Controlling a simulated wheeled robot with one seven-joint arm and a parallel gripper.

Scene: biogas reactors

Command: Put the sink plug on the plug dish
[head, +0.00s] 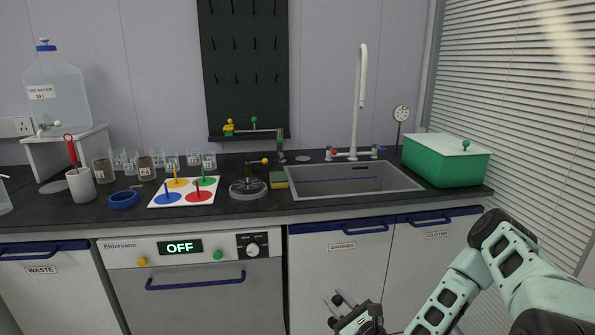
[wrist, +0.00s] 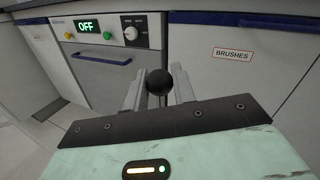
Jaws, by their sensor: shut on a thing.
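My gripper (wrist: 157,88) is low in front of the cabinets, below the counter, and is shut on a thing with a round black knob. I take this as the sink plug (wrist: 158,81); only its knob shows clearly between the fingers in the wrist view. My gripper also shows at the bottom of the head view (head: 347,303). I cannot tell for sure which thing is the plug dish. A small flat grey disc (head: 303,158) lies behind the sink (head: 352,194), left of the tap, and a round blue dish (head: 124,200) stands at the counter's left.
Several beakers are behind. A green box (head: 445,165) is at right. The tall tap (head: 359,105) rises behind the sink.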

